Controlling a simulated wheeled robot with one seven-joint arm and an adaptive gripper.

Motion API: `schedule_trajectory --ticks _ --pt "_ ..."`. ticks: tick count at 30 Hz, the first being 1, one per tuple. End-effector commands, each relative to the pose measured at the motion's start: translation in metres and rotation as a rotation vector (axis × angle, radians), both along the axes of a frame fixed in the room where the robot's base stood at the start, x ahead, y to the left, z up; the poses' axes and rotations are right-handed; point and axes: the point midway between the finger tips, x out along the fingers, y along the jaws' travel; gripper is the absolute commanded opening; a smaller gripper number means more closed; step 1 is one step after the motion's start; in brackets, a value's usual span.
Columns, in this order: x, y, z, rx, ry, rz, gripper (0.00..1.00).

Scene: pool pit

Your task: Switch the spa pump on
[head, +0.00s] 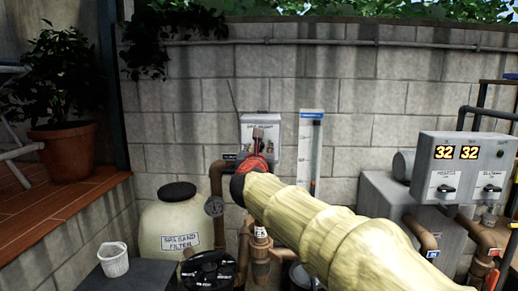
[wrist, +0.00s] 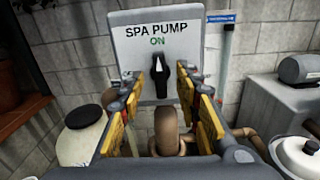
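The spa pump switch box (wrist: 133,48) is light grey, with "SPA PUMP" and a green "ON" on its face. Its black switch handle (wrist: 160,76) stands upright, pointing at "ON". In the head view the box (head: 247,129) is on the block wall, its lower part hidden by my arm and gripper. My gripper (wrist: 160,88) is open, its yellow-and-black fingers to the left and right of the handle with gaps showing. No contact is visible; I cannot tell how far the fingertips are from the box face.
Below are brown pipes (head: 217,180), a gauge (head: 214,206) and the spa sand filter tank (head: 160,222). A blue-topped panel (head: 305,150) hangs right of the box. A heater unit (head: 460,150) with two switches stands at the right. A white bucket (head: 113,262) sits front left.

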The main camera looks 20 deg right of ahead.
Motion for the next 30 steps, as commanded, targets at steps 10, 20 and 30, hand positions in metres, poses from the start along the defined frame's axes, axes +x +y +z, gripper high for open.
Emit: schedule_trajectory --ticks 10,20,30 --pt "-0.042 0.014 0.000 -0.001 -0.002 0.002 0.33" --pt "-0.062 0.020 0.000 0.000 -0.001 0.001 0.33" --pt "-0.061 0.024 -0.001 -0.073 0.026 0.014 0.33"
